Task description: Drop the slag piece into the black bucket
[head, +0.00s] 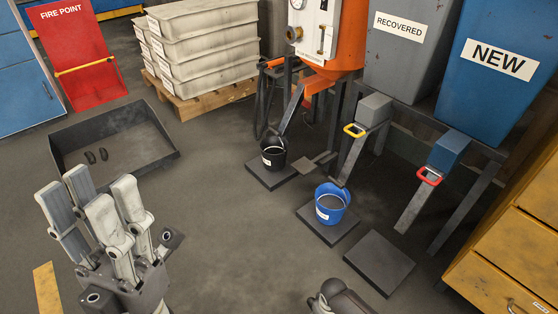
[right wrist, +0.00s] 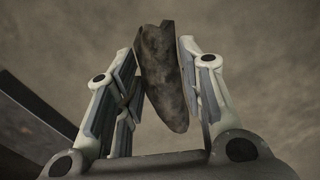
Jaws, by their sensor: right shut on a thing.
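The slag piece (right wrist: 162,85) is a dark, rough, elongated lump in the right wrist view. My right gripper (right wrist: 158,62) is shut on it, with the piece tilted between the fingers. In the head view only a part of my right arm shows at the bottom edge; its fingers and the piece are hidden there. The black bucket (head: 273,157) stands upright on a dark floor plate, left of the blue bucket. My left gripper (head: 98,192) is open and empty at the lower left, fingers pointing up, away from the bucket.
A blue bucket (head: 331,204) stands on a plate; another plate (head: 379,263) is bare. A dark tray (head: 150,135) holds two small dark pieces. Chutes hang under the grey (head: 395,65) and blue (head: 475,90) hoppers. A yellow cabinet (head: 500,270) bounds the right. The middle floor is clear.

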